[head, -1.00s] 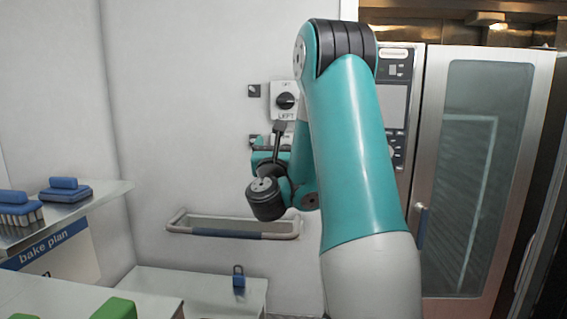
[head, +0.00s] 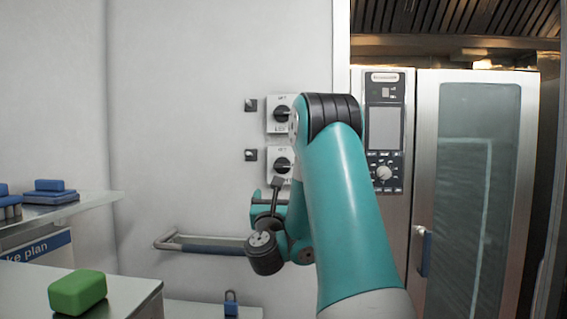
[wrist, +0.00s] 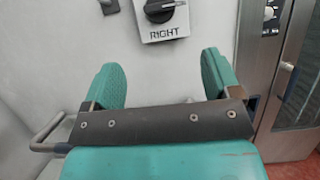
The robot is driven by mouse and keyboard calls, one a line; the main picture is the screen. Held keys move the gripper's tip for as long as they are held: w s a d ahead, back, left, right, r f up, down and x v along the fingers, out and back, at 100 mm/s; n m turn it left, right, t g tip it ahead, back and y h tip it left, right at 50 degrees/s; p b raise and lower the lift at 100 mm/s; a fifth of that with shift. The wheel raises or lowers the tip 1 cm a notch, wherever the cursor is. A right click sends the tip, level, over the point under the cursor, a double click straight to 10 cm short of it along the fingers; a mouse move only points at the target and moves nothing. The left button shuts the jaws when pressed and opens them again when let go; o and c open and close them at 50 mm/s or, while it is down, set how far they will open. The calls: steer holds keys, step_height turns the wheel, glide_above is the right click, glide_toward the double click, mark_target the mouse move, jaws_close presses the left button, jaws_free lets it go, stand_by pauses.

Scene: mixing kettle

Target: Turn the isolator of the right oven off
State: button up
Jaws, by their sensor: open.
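The right isolator (wrist: 163,14) is a white plate marked RIGHT with a black rotary knob, cut off by the top edge of the wrist view. Its knob handle lies roughly crosswise, slightly tilted. In the head view it is the lower isolator (head: 281,165) on the white wall, with my gripper (head: 270,203) just below it. The upper isolator (head: 279,114) is partly covered by my arm. In the wrist view my gripper (wrist: 160,80) is open and empty, its two teal fingers apart below the plate and not visibly touching it.
A rail (head: 205,245) runs along the wall below my gripper. The oven (head: 470,190) with its control panel stands at the right. A counter with a green block (head: 77,292) and a shelf (head: 70,207) are at the left. A blue padlock (head: 231,303) stands low down.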

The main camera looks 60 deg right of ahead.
steer(key=p, duration=0.9)
glide_toward(282, 168)
steer(key=x, duration=0.4)
steer(key=p+x, duration=0.5)
steer(key=p, duration=0.2)
steer(key=shift+r+p, duration=0.3)
steer(key=shift+p, duration=0.1)
steer(key=shift+f+b, duration=0.3)
steer(key=shift+f, duration=0.05)
steer(key=shift+w+d+r, duration=0.1)
steer(key=shift+w, duration=0.05)
